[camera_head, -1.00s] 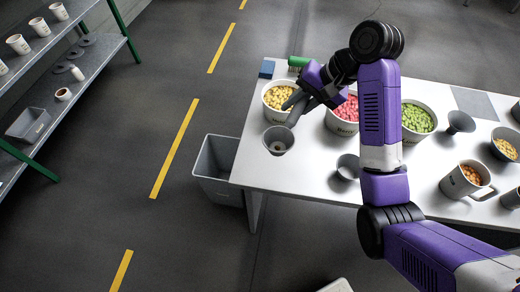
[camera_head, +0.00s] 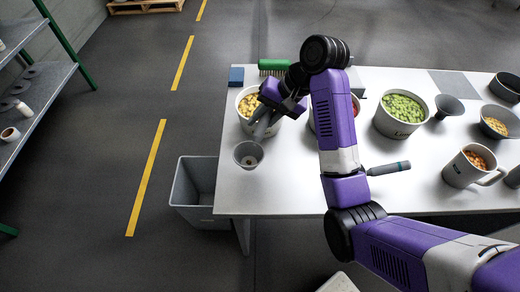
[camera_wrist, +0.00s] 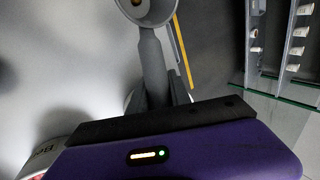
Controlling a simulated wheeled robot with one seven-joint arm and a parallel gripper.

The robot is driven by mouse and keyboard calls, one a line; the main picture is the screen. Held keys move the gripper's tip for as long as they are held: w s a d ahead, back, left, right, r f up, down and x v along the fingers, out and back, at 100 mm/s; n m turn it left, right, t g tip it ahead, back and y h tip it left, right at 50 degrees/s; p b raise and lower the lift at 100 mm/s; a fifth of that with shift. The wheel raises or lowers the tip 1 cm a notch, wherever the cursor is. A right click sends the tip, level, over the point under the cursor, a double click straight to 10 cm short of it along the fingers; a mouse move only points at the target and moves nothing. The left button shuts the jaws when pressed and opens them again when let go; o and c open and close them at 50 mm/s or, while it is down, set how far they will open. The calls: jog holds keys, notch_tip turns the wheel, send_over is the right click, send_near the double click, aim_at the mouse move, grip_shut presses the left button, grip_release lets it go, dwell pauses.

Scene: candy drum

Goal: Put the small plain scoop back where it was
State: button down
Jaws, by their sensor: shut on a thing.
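My gripper (camera_head: 266,112) is shut on the handle of a plain grey scoop (camera_head: 248,154). The scoop is at the table's left end, in front of the tub of yellow candy (camera_head: 243,121). Its round bowl faces up in the head view, and a small pale spot shows inside. I cannot tell whether the scoop touches the table. In the wrist view the grey handle (camera_wrist: 154,70) runs up from the gripper to the bowl, which is cut off at the top edge. Another scoop's handle (camera_head: 388,168), with a green-grey grip, lies on the table; my arm hides its other end.
A green candy tub (camera_head: 402,117) stands mid-table, and a mostly hidden red tub is behind my arm. A dark funnel-shaped thing (camera_head: 448,107) and a mug of orange candy (camera_head: 466,168) are to the right. A grey bin (camera_head: 195,190) stands left of the table (camera_head: 270,192).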

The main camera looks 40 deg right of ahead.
notch_tip(320, 180, down, 9)
jog(key=shift+f+p, duration=0.15)
jog(key=shift+p, duration=0.3)
jog(key=shift+f, duration=0.1)
jog(key=c, duration=1.2)
grip_release()
jog(key=shift+p+v, duration=1.85)
jog(key=shift+v, duration=4.3)
jog(key=shift+a, duration=0.1)
